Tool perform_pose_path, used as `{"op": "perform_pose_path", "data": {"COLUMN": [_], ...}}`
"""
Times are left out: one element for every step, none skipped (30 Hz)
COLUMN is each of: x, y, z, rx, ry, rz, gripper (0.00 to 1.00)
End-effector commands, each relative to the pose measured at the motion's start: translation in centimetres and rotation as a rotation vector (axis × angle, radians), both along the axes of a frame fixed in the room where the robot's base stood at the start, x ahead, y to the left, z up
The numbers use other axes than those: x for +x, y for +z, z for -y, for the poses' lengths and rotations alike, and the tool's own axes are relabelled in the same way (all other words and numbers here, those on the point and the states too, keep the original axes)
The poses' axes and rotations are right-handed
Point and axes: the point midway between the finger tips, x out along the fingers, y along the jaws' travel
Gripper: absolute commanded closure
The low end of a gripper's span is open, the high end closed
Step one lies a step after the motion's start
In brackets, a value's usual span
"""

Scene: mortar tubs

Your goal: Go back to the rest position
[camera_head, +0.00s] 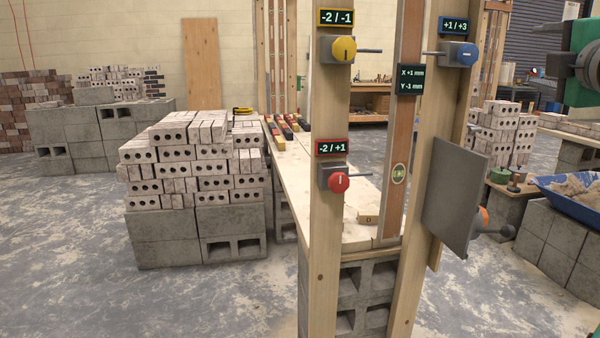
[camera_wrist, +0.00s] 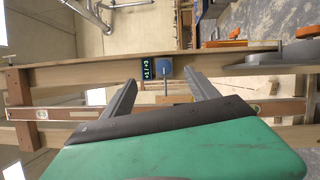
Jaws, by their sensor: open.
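My gripper (camera_wrist: 160,77) is open and empty in the wrist view, its two dark fingers spread apart. The blue knob (camera_wrist: 165,68) and its thin lever show between the fingers; I cannot tell how far the tips are from it. In the head view the blue knob (camera_head: 459,54) sits on the right wooden post under a display (camera_head: 455,26) reading +1 / +3. My green arm part shows at the upper right edge of the head view; the fingers are out of that view.
A yellow knob (camera_head: 338,49) and red knob (camera_head: 334,179) are on the left post (camera_head: 328,240). A grey plate (camera_head: 455,195) with an orange and grey handle juts from the right post. A blue tub (camera_head: 570,196) stands right; brick stacks (camera_head: 190,165) stand left, with open floor before them.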

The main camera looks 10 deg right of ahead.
Motion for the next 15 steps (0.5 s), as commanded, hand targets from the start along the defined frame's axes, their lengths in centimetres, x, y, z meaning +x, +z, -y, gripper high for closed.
{"op": "perform_pose_path", "data": {"x": [0.3, 0.5, 0.8, 1.0, 1.2, 1.4, 1.6, 1.9, 2.3, 2.6, 2.9, 3.4, 3.8, 4.3, 4.9], "y": [0.4, 0.5, 0.4, 0.4, 0.3, 0.2, 0.2, 0.1, 0.1, 0.0, -0.1, -0.2, -0.4, -0.6, -0.8], "z": [-0.1, -0.2, -0.3, -0.3, -0.3, -0.3, -0.4, -0.5, -0.7, -0.9, -1.1, -1.5, -1.8, -2.2, -2.8], "rx": [0.019, 0.038, 0.064, 0.083, 0.103, 0.131, 0.153, 0.175, 0.207, 0.234, 0.259, 0.300, 0.333, 0.368, 0.419], "ry": [0.004, 0.006, 0.006, 0.006, 0.006, 0.004, 0.005, 0.007, 0.008, 0.009, 0.012, 0.016, 0.017, 0.020, 0.023], "rz": [0.000, 0.000, 0.001, 0.001, 0.000, 0.000, 0.000, -0.001, -0.002, -0.005, -0.006, -0.009, -0.013, -0.019, -0.025], "gripper": [0.31, 0.31, 0.31, 0.31, 0.31, 0.31, 0.31, 0.31, 0.31, 0.31, 0.31, 0.31, 0.31, 0.31, 0.31]}}
